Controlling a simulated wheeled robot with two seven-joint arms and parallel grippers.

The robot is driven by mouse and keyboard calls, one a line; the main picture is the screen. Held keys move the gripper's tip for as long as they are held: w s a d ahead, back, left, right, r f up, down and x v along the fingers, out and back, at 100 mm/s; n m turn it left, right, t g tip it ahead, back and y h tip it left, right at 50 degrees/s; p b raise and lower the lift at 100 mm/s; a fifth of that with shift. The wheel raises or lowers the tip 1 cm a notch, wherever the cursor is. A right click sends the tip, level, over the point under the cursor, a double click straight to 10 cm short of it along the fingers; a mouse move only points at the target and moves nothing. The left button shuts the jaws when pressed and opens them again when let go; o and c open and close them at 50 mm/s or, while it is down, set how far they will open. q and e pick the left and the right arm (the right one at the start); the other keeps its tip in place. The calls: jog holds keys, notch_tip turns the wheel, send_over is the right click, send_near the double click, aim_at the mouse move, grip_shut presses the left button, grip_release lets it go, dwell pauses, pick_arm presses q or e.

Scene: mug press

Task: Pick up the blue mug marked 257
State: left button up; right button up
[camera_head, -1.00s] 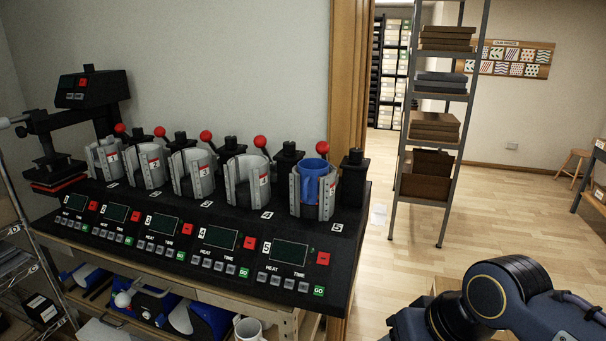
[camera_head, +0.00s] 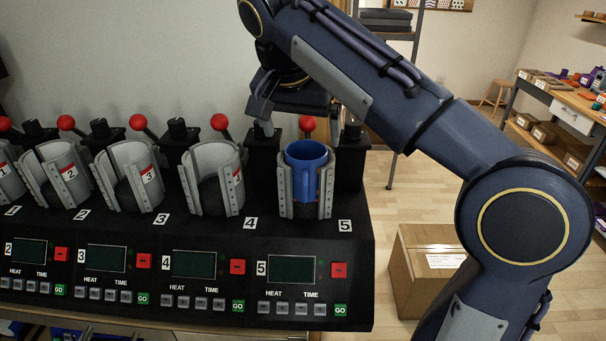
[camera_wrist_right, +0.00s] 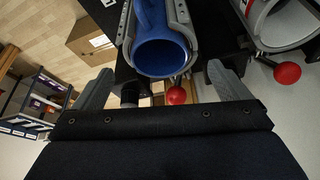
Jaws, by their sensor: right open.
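The blue mug (camera_head: 307,180) stands upright inside the grey curved clamp (camera_head: 285,192) of press station 5, its handle facing the front. No number can be read on it. My right gripper (camera_head: 299,122) is open and empty, just above and behind the mug, pointing down. In the right wrist view the mug (camera_wrist_right: 163,55) shows its open mouth, and the two fingers of my right gripper (camera_wrist_right: 160,72) are spread to either side of it, apart from it. My left gripper is not in view.
Other clamps stand empty to the left, such as station 4 (camera_head: 211,180). Red-knobbed levers, one at station 4 (camera_head: 219,122), rise behind them. Control panels with screens (camera_head: 292,269) line the front. A cardboard box (camera_head: 427,270) stands on the floor at right.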

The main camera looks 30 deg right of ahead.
aim_at(303, 146)
jog(key=x, duration=0.4)
jog(key=shift+d+f, duration=0.1)
jog(key=shift+f, duration=0.25)
jog(key=c, duration=1.7)
